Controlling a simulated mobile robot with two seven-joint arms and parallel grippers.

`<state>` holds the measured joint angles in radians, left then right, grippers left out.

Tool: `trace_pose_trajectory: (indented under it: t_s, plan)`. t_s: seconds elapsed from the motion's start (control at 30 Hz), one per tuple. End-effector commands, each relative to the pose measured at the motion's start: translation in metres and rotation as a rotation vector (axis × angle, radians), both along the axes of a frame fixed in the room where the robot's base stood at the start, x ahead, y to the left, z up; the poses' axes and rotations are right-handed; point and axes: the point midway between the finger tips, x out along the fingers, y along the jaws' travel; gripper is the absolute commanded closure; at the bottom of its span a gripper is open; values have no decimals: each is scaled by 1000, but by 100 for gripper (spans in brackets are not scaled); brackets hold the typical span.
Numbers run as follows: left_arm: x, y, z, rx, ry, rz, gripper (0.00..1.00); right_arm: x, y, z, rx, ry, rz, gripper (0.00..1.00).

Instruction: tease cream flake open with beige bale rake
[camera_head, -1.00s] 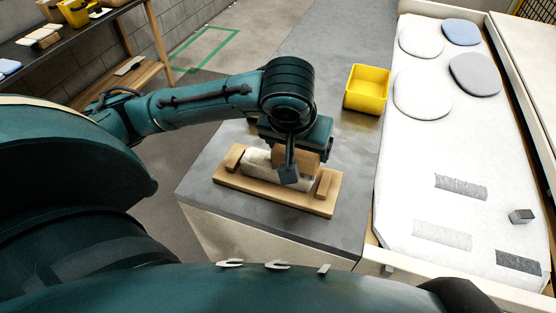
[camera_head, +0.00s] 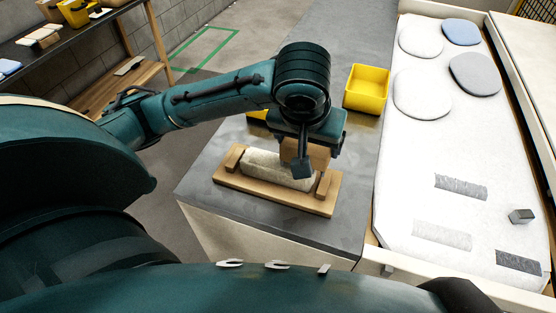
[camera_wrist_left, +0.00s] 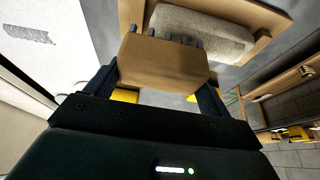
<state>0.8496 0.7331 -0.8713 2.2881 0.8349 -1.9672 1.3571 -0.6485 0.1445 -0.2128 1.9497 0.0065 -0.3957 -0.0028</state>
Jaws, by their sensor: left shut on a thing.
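The cream flake (camera_head: 268,168), a pale fuzzy block, lies lengthwise on a wooden board (camera_head: 225,183) between two end blocks. It also shows at the top of the left wrist view (camera_wrist_left: 205,30). My left gripper (camera_head: 303,160) is shut on the beige bale rake (camera_head: 318,150), over the flake's right end. In the left wrist view the rake (camera_wrist_left: 165,65) is a tan block between the fingers, with several grey tines pointing at the flake's end. I cannot tell whether the tines touch the flake. My right gripper is not in view.
A yellow bin (camera_head: 367,88) stands behind the board on the grey counter (camera_head: 225,145). Another yellow thing (camera_head: 257,114) is partly hidden behind my left gripper. To the right, a white padded surface (camera_head: 415,165) carries round pads, grey strips and a small grey block (camera_head: 521,216).

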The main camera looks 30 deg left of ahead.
Motion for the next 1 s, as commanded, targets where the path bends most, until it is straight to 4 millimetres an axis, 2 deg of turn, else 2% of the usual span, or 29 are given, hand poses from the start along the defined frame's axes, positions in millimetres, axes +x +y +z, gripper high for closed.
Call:
trace_pose_trajectory:
  t_s: [0.27, 0.6, 1.0]
  plan:
    - [0, 0, 3, 0, -2, 1, 44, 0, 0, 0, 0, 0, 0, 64]
    - [1, 0, 38, 1, -5, 0, 44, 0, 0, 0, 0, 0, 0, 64]
    - [0, 0, 40, 1, -1, 1, 44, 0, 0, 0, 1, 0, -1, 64]
